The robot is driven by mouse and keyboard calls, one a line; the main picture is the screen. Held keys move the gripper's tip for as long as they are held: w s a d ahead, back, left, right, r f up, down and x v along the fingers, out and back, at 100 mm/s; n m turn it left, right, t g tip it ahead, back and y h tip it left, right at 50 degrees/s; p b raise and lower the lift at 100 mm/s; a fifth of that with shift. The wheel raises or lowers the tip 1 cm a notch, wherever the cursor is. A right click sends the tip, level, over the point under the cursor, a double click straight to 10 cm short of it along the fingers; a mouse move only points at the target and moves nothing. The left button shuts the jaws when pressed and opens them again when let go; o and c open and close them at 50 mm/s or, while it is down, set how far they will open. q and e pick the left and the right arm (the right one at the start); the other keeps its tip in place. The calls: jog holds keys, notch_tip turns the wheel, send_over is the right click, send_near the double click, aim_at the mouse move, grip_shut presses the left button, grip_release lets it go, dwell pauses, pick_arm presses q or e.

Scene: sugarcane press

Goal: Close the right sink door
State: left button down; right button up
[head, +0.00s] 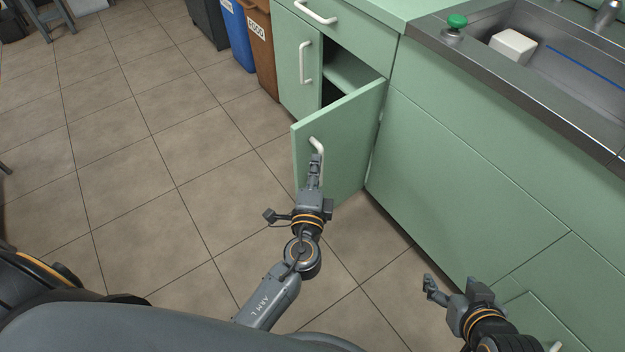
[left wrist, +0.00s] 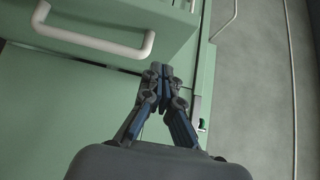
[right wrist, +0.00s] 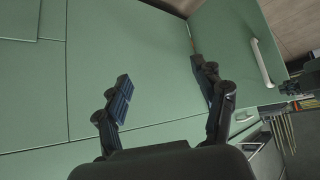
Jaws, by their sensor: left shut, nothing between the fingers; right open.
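The open green cabinet door (head: 345,130) under the counter stands swung out from its frame, with the shelf inside showing above it. Its white handle (head: 317,146) is on the outer face near the free edge; the door (right wrist: 225,35) and handle (right wrist: 261,62) also show in the right wrist view. My left gripper (head: 315,160) is shut and empty, in front of the handle in the head view; I cannot tell whether it touches. The left wrist view shows its closed fingertips (left wrist: 161,72) beside a white handle (left wrist: 95,40). My right gripper (head: 455,288) is open and empty, low before the green panels.
A neighbouring green door (head: 298,65) is shut to the left of the opening. The steel sink (head: 490,75) is set in the counter at right. Blue (head: 238,35) and brown (head: 260,45) bins stand beyond the cabinet.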

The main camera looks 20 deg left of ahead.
aim_at(307, 135)
pick_arm(q)
jog(key=w+a, duration=0.1)
jog(key=w, duration=0.1)
jog(key=w+a, duration=0.2)
jog(key=shift+w, duration=0.1)
jog(key=shift+w+a, duration=0.25)
jog(key=shift+a, duration=0.15)
pick_arm(e)
jog(key=shift+s+d+f+g, duration=0.2)
jog(key=shift+s+f+g, duration=0.15)
jog(key=shift+s, duration=0.25)
jog(key=shift+s+d+f+g, duration=0.25)
jog(key=shift+s+g, duration=0.1)
jog(key=shift+s, duration=0.2)
pick_arm(q)
jog(key=shift+a, duration=0.1)
